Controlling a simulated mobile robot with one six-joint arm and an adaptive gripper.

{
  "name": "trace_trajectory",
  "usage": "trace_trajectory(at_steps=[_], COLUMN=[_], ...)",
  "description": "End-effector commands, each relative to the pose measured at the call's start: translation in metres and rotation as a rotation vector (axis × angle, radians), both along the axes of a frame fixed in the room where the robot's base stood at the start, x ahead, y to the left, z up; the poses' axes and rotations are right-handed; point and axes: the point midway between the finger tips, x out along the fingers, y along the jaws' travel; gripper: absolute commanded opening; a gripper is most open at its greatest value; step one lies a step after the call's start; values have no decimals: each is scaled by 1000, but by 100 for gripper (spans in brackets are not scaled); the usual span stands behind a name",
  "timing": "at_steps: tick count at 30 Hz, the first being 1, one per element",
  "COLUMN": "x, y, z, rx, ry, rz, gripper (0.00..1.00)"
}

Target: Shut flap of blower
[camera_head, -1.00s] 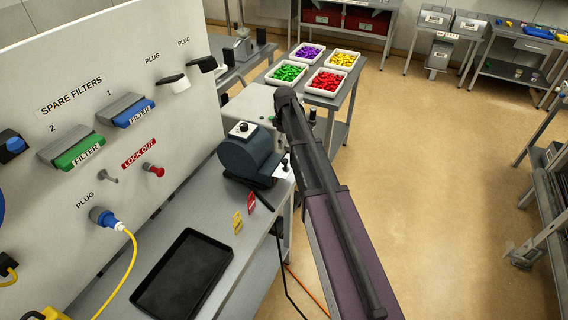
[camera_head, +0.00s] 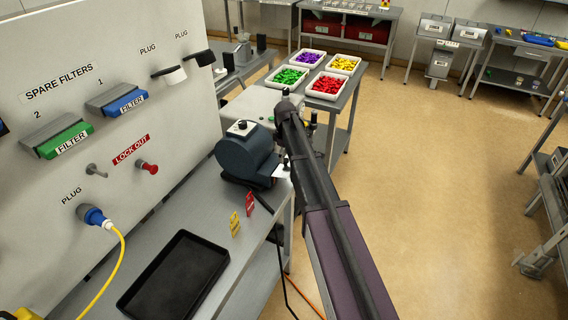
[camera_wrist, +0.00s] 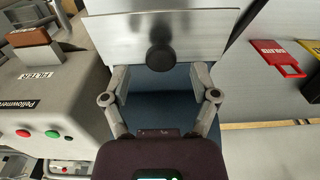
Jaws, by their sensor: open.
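The blower (camera_head: 245,152) is a dark blue rounded housing on the bench, left of my arm in the head view. A pale flap (camera_head: 281,171) juts from its right side. In the wrist view the flap (camera_wrist: 190,42) is a light metal plate across the top, with a round black knob (camera_wrist: 160,56) facing me. The blue housing (camera_wrist: 160,106) shows below and behind it. My gripper (camera_wrist: 160,80) is open and empty, its fingers either side of the knob's line, close to the plate. Whether they touch it I cannot tell. In the head view my arm hides the gripper.
A black tray (camera_head: 176,276) lies on the bench front. A grey box with buttons (camera_wrist: 48,105) is left of my gripper in the wrist view. Bins of coloured parts (camera_head: 327,85) stand behind. Floor at right is clear.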

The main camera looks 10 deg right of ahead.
Motion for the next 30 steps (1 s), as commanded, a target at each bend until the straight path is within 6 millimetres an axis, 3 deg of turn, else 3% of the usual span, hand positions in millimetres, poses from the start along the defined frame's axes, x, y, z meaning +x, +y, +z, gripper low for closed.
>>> trace_trajectory(at_steps=[6,21,28,29,30], x=[0,0,0,0,0], y=[0,-1,-1,-1,-1], z=[-14,-17,-17,-17,-17], rx=[0,0,0,0,0], ry=[0,0,0,0,0], rz=[0,-1,-1,-1,-1], gripper=[77,77,8,0,0])
